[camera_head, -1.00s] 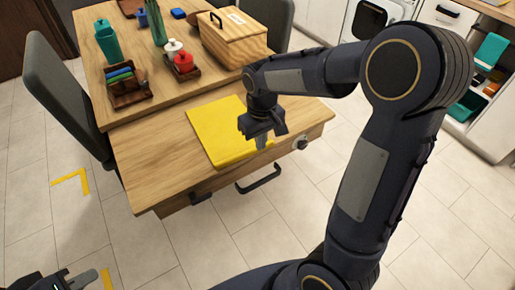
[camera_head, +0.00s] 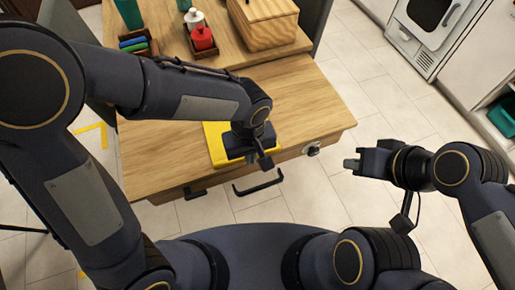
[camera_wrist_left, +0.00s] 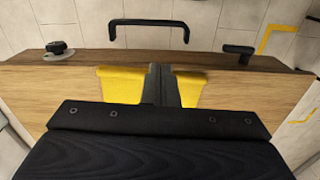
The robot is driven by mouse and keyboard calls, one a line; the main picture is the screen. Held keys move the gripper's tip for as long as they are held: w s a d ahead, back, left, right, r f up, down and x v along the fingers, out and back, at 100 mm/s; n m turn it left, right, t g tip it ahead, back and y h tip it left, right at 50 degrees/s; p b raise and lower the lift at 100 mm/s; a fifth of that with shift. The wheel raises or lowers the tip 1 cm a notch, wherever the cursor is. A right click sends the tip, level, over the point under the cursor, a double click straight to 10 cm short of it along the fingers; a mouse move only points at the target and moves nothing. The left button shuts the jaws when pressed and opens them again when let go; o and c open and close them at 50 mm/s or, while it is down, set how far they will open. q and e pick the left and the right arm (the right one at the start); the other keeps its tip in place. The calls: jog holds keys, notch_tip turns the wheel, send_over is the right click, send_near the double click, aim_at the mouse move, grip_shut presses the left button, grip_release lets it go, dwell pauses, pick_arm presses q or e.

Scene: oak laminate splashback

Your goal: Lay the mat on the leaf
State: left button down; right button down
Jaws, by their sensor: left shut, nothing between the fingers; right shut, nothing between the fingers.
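The yellow mat (camera_head: 214,142) lies flat on the wooden leaf (camera_head: 150,160) at the front of the table, near the leaf's front edge. My left gripper (camera_head: 264,162) is shut and empty over the mat's front part and hides much of it. In the left wrist view the mat (camera_wrist_left: 122,85) shows on both sides of my shut fingers (camera_wrist_left: 166,72), and the leaf (camera_wrist_left: 40,92) lies around it. I cannot tell whether the fingers touch the mat. My right gripper (camera_head: 354,164) is shut and empty, clear of the leaf to the right.
A black handle (camera_head: 259,185) and a knob (camera_head: 312,149) are on the leaf's front side. The leaf's right part is bare.

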pick_arm(q)
jog(key=w+a+f, duration=0.1)
jog(key=w+f, duration=0.2)
jog(key=f, duration=0.6)
jog(key=shift+w+f, duration=0.35)
jog(key=shift+w, duration=0.05)
jog(key=shift+w+a, duration=0.1)
jog(key=w, duration=0.2)
jog(key=w+a, duration=0.1)
jog(key=shift+w, duration=0.35)
jog(key=shift+s, duration=0.1)
